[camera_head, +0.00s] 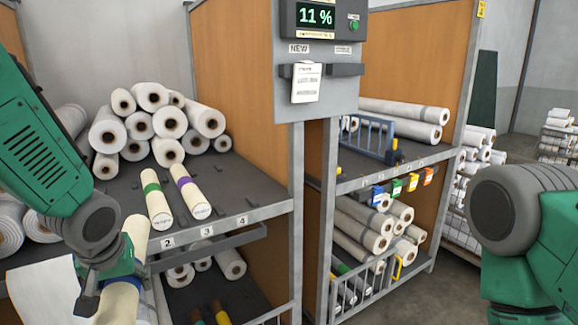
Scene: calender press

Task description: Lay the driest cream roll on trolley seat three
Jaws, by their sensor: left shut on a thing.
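My left gripper (105,272) is shut around a plain cream roll (135,232) at the lower left; the roll stands out above and below the jaws. Two more cream rolls lie on the dark shelf (240,180): one with a green band (151,188), its near end by the label 2 (167,243), and one with a purple band (184,182), its near end by the label 3 (206,232). A display (315,15) reads 11 %. I cannot tell any trolley seat apart. My right arm shows at the right, its gripper out of frame.
White rolls (150,120) are piled at the back of the shelf. A grey post and panel (312,80) stand right of it. A second rack (400,180) holds rolls, a blue rail (370,137) and coloured tags. A grey bar (210,247) runs below the shelf edge.

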